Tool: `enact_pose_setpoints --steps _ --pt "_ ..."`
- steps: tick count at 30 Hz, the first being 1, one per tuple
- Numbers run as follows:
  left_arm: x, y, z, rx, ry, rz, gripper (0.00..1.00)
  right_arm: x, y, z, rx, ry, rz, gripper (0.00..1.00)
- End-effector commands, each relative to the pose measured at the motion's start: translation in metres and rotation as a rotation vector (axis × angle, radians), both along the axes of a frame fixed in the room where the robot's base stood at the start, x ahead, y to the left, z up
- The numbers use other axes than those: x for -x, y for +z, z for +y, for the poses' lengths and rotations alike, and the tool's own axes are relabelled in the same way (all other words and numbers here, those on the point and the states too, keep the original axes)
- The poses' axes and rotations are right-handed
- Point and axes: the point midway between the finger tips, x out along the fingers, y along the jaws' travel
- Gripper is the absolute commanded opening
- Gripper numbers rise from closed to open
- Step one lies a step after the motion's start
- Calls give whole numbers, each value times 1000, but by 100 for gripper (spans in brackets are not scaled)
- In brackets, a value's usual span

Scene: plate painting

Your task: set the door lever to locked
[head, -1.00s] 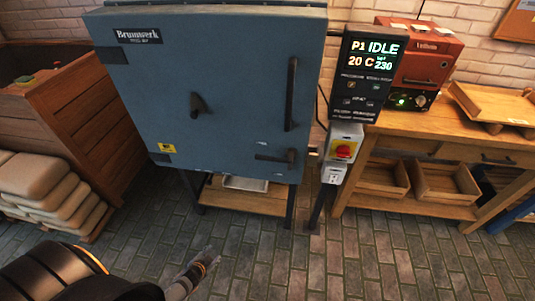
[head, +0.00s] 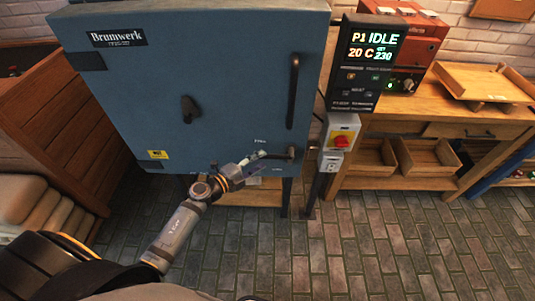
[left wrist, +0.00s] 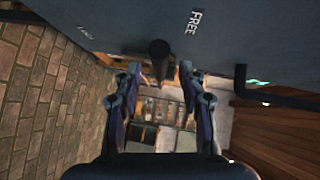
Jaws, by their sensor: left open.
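The blue kiln door (head: 225,95) is closed, with a short dark door lever (head: 281,155) low on its right side. The lever lies about level, its free end pointing left. A small white label sits above it; the left wrist view shows a label reading FREE (left wrist: 193,22) and another (left wrist: 85,32) too small to read. My left gripper (head: 258,159) is at the lever's free end. In the left wrist view my gripper (left wrist: 159,72) is open, and a dark bar end (left wrist: 160,49), apparently the lever, stands between its fingertips. Contact cannot be told. My right gripper is out of view.
A long upright handle (head: 292,92) is above the lever. Right of the door stand a control panel (head: 369,62) reading IDLE and a switch box (head: 341,133) with a red knob. A wooden bench (head: 440,125) is at right. The brick floor (head: 330,240) in front is clear.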

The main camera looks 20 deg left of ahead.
Motion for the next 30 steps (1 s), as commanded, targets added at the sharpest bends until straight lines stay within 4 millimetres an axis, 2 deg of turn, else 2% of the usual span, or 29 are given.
enact_pose_setpoints --steps 3,7,17,20,27,30 --pt "-21 -2 -12 4 2 -1 41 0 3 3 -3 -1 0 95" --pt "-35 -5 -19 1 1 0 41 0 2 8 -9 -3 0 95" --pt "-40 -7 -22 1 1 1 41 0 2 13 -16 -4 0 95" --pt "-40 -7 -22 1 1 1 32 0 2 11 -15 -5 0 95" --pt "-40 -7 -22 1 1 1 0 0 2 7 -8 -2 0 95" --pt "-40 -7 -22 0 1 0 0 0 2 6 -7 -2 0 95"
